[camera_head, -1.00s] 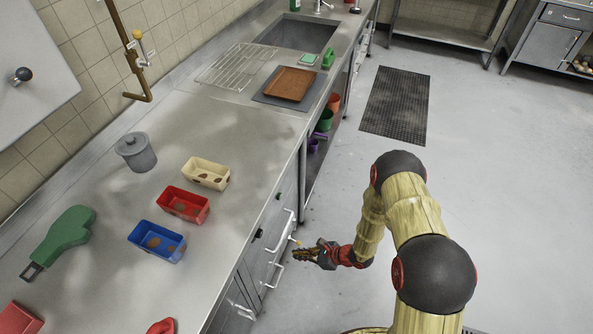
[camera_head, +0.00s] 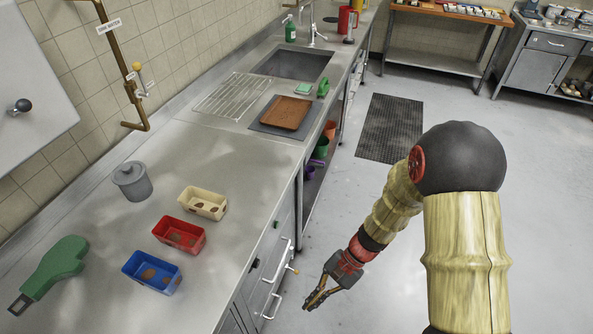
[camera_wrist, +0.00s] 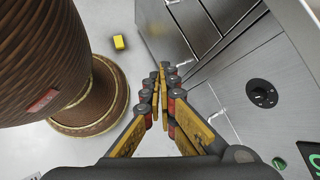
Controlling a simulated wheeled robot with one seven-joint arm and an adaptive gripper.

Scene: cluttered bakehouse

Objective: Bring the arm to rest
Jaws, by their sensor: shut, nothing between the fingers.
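My gripper (camera_head: 318,299) hangs over the floor to the right of the steel counter's front in the head view, with its fingers pointing down and to the left. It is shut and holds nothing. In the wrist view the closed fingers (camera_wrist: 161,72) point ahead along the steel cabinet fronts (camera_wrist: 235,85), which lie to their right. The fingers appear apart from the cabinets. My arm comes in from the right of the head view, bent, with a large dark joint at the top.
The counter (camera_head: 140,235) bears blue (camera_head: 152,272), red (camera_head: 179,235) and cream (camera_head: 203,203) tins, a grey pot (camera_head: 132,181) and a green mitt-shaped thing (camera_head: 50,268). Drawer handles (camera_head: 277,283) jut out near my gripper. A dark mat (camera_head: 391,128) lies on otherwise open floor. A small yellow block (camera_wrist: 119,42) lies on the floor.

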